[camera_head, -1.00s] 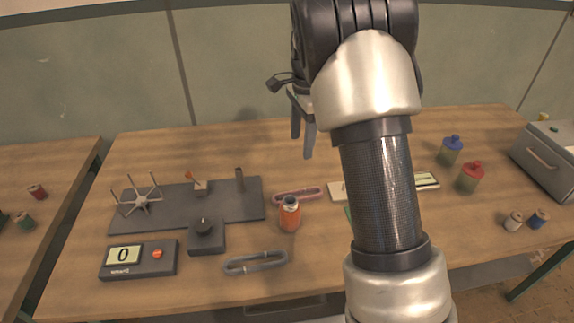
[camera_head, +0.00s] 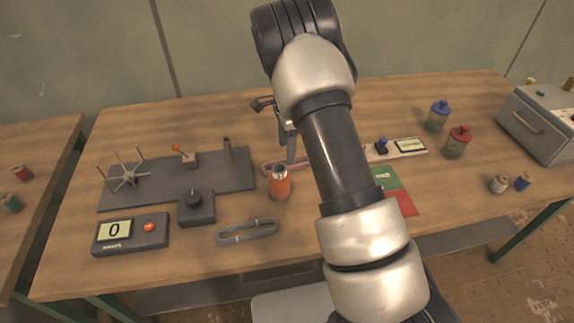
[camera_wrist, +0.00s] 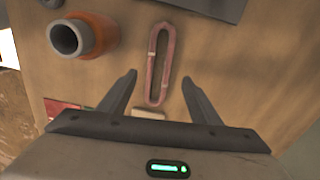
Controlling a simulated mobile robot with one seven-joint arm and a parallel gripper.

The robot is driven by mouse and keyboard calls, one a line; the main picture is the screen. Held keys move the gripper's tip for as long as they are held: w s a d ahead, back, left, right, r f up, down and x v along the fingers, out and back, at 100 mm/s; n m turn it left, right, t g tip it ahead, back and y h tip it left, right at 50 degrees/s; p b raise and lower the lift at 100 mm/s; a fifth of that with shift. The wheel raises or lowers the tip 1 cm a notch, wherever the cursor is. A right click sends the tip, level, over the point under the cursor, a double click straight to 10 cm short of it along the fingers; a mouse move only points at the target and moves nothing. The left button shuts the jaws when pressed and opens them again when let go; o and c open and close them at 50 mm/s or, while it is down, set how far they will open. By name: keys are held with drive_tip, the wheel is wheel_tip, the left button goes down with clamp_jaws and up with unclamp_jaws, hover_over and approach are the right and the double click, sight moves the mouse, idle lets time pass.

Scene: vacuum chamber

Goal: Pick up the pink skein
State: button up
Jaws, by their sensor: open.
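The pink skein (camera_head: 268,167) is a long, narrow loop lying on the wooden table, just behind the orange bottle; my gripper hides part of it in the head view. In the wrist view the pink skein (camera_wrist: 151,68) lies lengthwise ahead, between the lines of the two fingers. My gripper (camera_head: 288,150) points down over it. In the wrist view my gripper (camera_wrist: 160,78) is open and empty, one finger on each side of the skein's near part. I cannot tell the exact height left between fingertips and skein.
The orange bottle (camera_head: 280,184) stands close in front of the skein, also at upper left in the wrist view (camera_wrist: 92,36). A dark fixture board (camera_head: 240,178) lies left, a grey skein (camera_head: 248,231) in front, a white strip (camera_head: 410,148) and colored cards (camera_head: 388,178) right.

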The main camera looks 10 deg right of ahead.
sight(267, 165)
wheel_tip(267, 165, down, 5)
drive_tip(key=shift+s+f, duration=0.1)
drive_tip(key=shift+s, duration=0.05)
drive_tip(key=c, duration=1.1)
